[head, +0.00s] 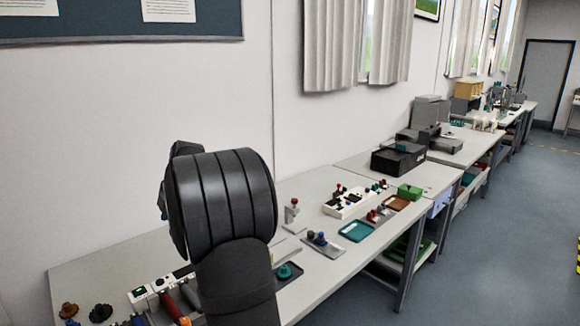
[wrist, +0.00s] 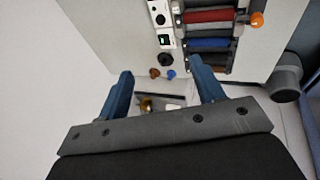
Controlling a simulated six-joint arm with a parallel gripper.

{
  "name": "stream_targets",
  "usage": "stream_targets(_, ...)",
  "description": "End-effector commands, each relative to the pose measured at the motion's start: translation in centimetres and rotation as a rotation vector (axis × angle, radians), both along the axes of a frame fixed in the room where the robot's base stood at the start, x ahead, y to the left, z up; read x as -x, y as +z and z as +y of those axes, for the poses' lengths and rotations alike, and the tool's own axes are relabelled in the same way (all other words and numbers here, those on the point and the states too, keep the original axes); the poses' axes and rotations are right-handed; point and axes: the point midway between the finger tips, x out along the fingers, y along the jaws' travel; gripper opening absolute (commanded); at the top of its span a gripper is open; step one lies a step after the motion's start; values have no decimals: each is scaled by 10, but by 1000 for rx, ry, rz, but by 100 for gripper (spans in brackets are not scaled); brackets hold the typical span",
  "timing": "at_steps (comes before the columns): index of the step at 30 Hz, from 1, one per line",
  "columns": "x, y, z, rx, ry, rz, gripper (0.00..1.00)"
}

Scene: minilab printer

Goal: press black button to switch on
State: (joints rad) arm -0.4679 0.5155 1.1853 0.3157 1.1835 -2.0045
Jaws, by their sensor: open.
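In the wrist view a white control panel (wrist: 161,9) carries a small dark round part (wrist: 160,20), which may be the black button. A small green display (wrist: 164,41) sits below it. A larger black round knob (wrist: 166,60) lies just beyond my fingertips. In the head view a panel with a green display (head: 140,292) shows at the lower left, beside my arm. My gripper is mostly hidden behind my dark wrist there.
Red (wrist: 208,16) and blue (wrist: 208,43) rollers lie right of the panel. A brown knob (wrist: 154,73) and a blue knob (wrist: 171,74) stand near the fingertips. In the head view, a teal tray (head: 356,231) and a black printer (head: 398,160) sit farther along the bench.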

Motion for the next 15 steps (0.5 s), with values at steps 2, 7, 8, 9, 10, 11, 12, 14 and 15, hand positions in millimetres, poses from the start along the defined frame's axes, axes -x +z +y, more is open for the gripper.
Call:
stream_targets(2,0,0,0,0,0,0,45)
stream_targets(7,0,0,0,0,0,0,12)
stream_targets(8,0,0,0,0,0,0,6)
stream_targets(9,0,0,0,0,0,0,0)
stream_targets(10,0,0,0,0,0,0,0)
stream_targets(11,0,0,0,0,0,0,0)
stream_targets(12,0,0,0,0,0,0,0)
stream_targets(14,0,0,0,0,0,0,0)
stream_targets(15,0,0,0,0,0,0,0)
